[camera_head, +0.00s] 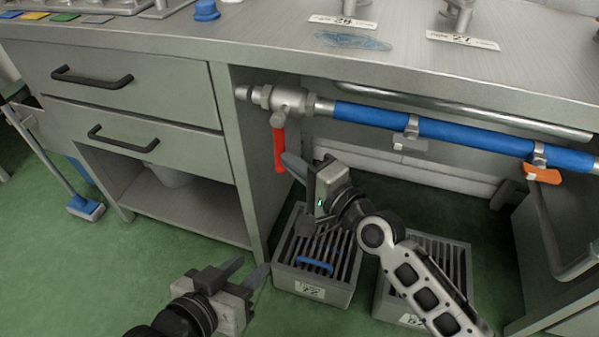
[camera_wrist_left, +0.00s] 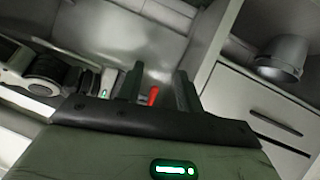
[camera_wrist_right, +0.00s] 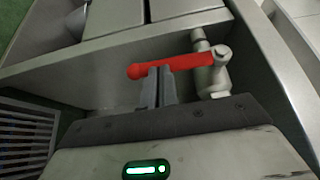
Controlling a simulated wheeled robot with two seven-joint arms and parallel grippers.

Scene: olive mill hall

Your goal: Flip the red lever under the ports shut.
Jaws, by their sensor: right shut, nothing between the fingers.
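The red lever (camera_head: 280,150) hangs straight down from a metal valve (camera_head: 287,100) at the left end of the blue pipe (camera_head: 440,130), across the pipe's line. In the right wrist view the red lever (camera_wrist_right: 175,64) runs sideways from the valve (camera_wrist_right: 212,75). My right gripper (camera_head: 287,160) is shut and empty; its fingertips are right beside the lever's lower part, and I cannot tell whether they touch. My left gripper (camera_head: 246,267) is open and empty, low in front of the cabinet. The lever (camera_wrist_left: 153,96) shows small between its fingers in the left wrist view.
An orange lever (camera_head: 543,174) sits farther right on the pipe. Two slatted crates (camera_head: 312,290) (camera_head: 397,311) stand on the floor below. Drawers (camera_head: 140,140) with black handles are left of the valve. Port labels (camera_head: 343,22) (camera_head: 463,40) lie on the bench top. Green floor is clear at the lower left.

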